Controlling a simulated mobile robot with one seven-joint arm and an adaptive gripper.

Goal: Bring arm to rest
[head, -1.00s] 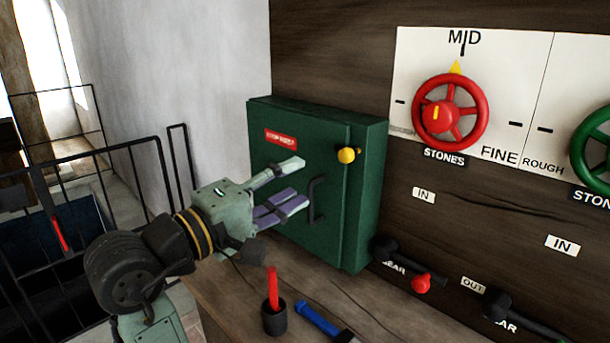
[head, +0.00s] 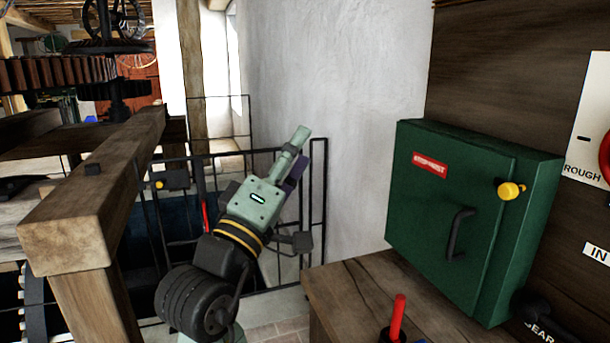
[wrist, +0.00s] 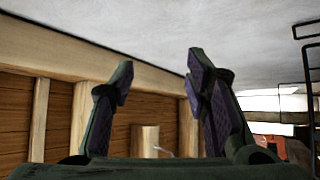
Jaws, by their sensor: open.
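My gripper (head: 298,158) is raised in the middle of the head view, in front of the black railing and the white wall, pointing up and away. In the wrist view my gripper (wrist: 158,85) has its two purple-padded fingers apart with nothing between them. It is clear of the green cabinet (head: 428,220), which stands shut to its right with a red label, a black handle and a yellow knob.
A heavy timber beam (head: 95,200) stands close on the left. Black railing (head: 318,200) runs behind my arm. Dark gearwheels (head: 110,45) show far left.

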